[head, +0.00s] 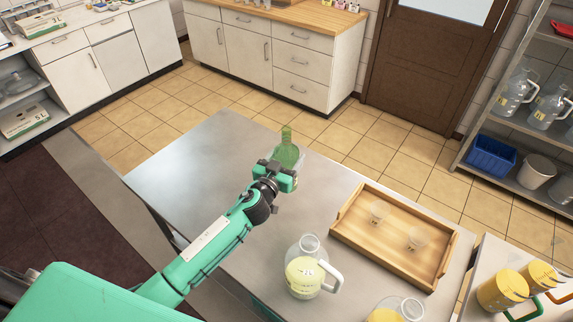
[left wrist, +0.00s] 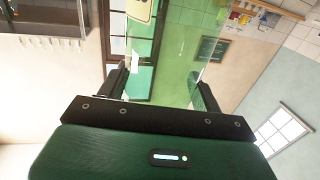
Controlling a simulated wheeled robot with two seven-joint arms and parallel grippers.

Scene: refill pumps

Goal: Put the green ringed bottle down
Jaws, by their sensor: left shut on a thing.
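My left gripper (head: 280,172) is shut on a green see-through bottle (head: 287,153) near the far edge of the grey metal table (head: 185,165). The bottle looks upright, with its narrow neck above the jaws. The gripper hides part of it, and I cannot tell whether its base touches the table. In the left wrist view, the green bottle (left wrist: 178,65) fills the space between the two dark fingers, and the room shows through it. I cannot make out its ring. My right gripper is not in view.
A wooden tray (head: 347,240) with two small clear cups stands right of the gripper. A handled jug of yellow liquid (head: 304,277) stands nearer, with another jug (head: 384,314) at the bottom edge. Yellow jugs (head: 502,290) stand at right. The table's left part is clear.

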